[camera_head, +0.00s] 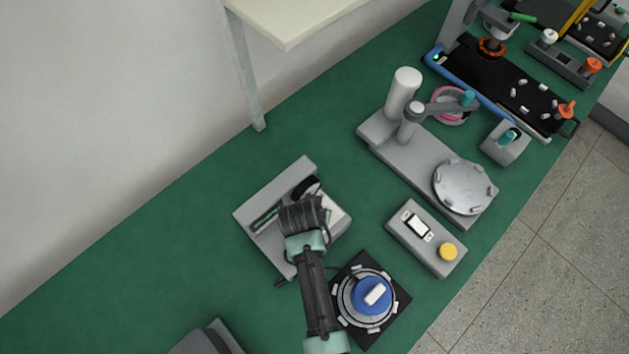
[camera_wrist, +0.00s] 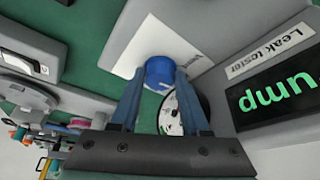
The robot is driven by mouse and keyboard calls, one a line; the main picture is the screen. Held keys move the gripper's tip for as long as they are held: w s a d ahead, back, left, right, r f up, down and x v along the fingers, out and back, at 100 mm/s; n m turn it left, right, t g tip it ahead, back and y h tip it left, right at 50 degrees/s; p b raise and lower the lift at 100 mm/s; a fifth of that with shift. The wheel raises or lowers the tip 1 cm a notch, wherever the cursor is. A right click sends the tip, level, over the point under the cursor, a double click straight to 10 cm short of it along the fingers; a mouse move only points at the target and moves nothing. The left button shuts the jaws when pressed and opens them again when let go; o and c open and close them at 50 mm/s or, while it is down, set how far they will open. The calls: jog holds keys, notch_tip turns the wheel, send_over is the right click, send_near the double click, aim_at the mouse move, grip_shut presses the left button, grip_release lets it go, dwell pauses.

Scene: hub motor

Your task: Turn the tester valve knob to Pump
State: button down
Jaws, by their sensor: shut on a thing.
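The leak tester (camera_head: 262,200) is a grey unit on the green bench, partly covered by my arm in the head view. In the wrist view, its "Leak tester" label (camera_wrist: 270,54) and its dark display (camera_wrist: 283,98) show at the right. My gripper (camera_wrist: 159,84) is shut on the blue valve knob (camera_wrist: 159,72), with a finger on each side. The head view hides the knob.
A round gauge (camera_wrist: 170,116) sits close behind the fingers. In the head view, a black fixture with a blue hub (camera_head: 371,295) and a grey box with a yellow button (camera_head: 448,251) stand at the right. A grey press station (camera_head: 420,160) stands farther back. Bench at left is clear.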

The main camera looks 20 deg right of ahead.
jog(key=shift+c, duration=1.9)
grip_release()
jog(key=shift+w, duration=0.1)
jog(key=shift+r+n, duration=0.1)
jog(key=shift+n, duration=0.2)
